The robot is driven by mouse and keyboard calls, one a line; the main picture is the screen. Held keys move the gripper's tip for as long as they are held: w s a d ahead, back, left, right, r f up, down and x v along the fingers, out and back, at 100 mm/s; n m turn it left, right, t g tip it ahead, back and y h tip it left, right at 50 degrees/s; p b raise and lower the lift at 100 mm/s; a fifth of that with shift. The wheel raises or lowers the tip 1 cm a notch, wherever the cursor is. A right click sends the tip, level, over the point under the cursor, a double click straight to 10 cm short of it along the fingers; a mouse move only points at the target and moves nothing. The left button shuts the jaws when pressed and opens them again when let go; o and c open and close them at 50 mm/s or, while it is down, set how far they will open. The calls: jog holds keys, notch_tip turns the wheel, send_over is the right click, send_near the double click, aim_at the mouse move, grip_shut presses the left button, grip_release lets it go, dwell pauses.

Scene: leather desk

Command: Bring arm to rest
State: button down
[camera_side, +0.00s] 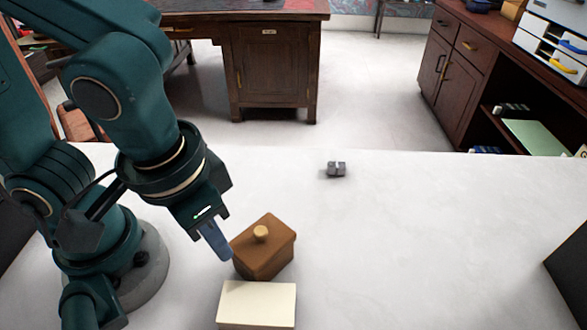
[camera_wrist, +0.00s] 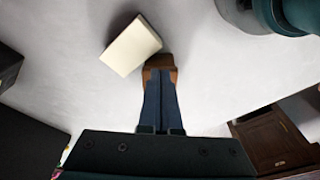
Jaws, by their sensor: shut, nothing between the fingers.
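My gripper (camera_side: 219,246) is shut and empty, pointing down at the left of the brown box in the side view. In the wrist view its two fingers (camera_wrist: 160,82) lie together over the brown box. The brown box (camera_side: 265,258) has a lid with a round light knob and stands on the white table. It also shows in the wrist view (camera_wrist: 158,62), partly hidden behind the fingers. In the side view the fingertips are very close to the box; I cannot tell whether they touch it.
A cream block (camera_side: 257,303) lies in front of the brown box and shows in the wrist view (camera_wrist: 131,46). A small grey object (camera_side: 336,169) lies near the table's far edge. A dark box (camera_side: 570,262) stands at the right edge. The table's middle right is clear.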

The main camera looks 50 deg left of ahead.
jog(key=s, duration=0.5)
jog(key=w+a+r+t, duration=0.3)
jog(key=w+a+r, duration=0.2)
jog(key=w+a, duration=0.4)
jog(key=shift+a+r+t, duration=0.35)
jog(key=shift+a+t, duration=0.05)
jog(key=shift+a, duration=0.15)
dwell(1.3)
